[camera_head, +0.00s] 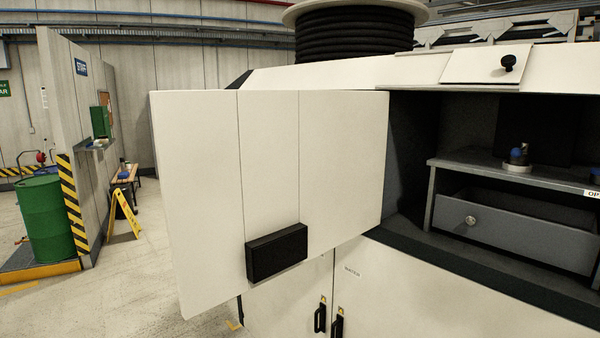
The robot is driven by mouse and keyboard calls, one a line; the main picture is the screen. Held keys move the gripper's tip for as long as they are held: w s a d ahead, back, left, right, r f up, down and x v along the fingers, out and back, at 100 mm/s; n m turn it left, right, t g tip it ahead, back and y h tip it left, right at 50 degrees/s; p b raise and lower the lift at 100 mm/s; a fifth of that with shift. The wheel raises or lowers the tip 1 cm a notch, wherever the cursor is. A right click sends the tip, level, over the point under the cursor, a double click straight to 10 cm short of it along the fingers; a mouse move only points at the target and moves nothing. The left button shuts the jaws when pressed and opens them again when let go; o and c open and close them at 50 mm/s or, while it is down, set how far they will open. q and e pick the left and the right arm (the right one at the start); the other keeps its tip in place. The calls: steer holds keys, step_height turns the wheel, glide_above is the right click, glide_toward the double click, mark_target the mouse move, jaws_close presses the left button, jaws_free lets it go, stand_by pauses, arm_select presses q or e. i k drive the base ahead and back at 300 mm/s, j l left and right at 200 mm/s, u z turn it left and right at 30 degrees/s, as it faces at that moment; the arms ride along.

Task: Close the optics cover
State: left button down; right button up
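A large off-white cover (200,190) stands swung open to the left of a dark compartment (415,150) in the white machine. Two thin vertical lines run down the cover, and a black block-shaped handle (277,252) sits near its lower edge. The cover meets the machine at the compartment's left side. Inside the compartment are a grey shelf (470,166) with a small blue-topped metal part (518,157) and a grey drawer (520,232) with a round knob. Neither of my grippers shows in the head view.
Below are white cabinet doors (390,300) with black handles. A cable reel (355,30) sits on top of the machine. To the left are clear floor, a yellow floor sign (124,212), a bench (126,178) and a green drum (48,220).

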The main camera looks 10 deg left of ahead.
mark_target(257, 185)
steer(key=i+j+z, duration=0.1)
steer(key=j+z, duration=0.3)
steer(key=j, duration=0.4)
steer(key=j+z, duration=0.35)
steer(key=j, duration=0.45)
steer(key=k+j+z, duration=0.1)
steer(key=j+z, duration=0.3)
steer(key=j, duration=0.45)
steer(key=i+j+z, duration=0.2)
steer(key=j+z, duration=0.15)
steer(key=j, duration=0.25)
steer(key=j+z, duration=0.2)
steer(key=k+j+z, duration=0.2)
steer(key=j, duration=0.2)
steer(key=k+j+z, duration=0.25)
steer(key=j, duration=0.15)
steer(key=k+j+z, duration=0.2)
steer(key=j, duration=0.15)
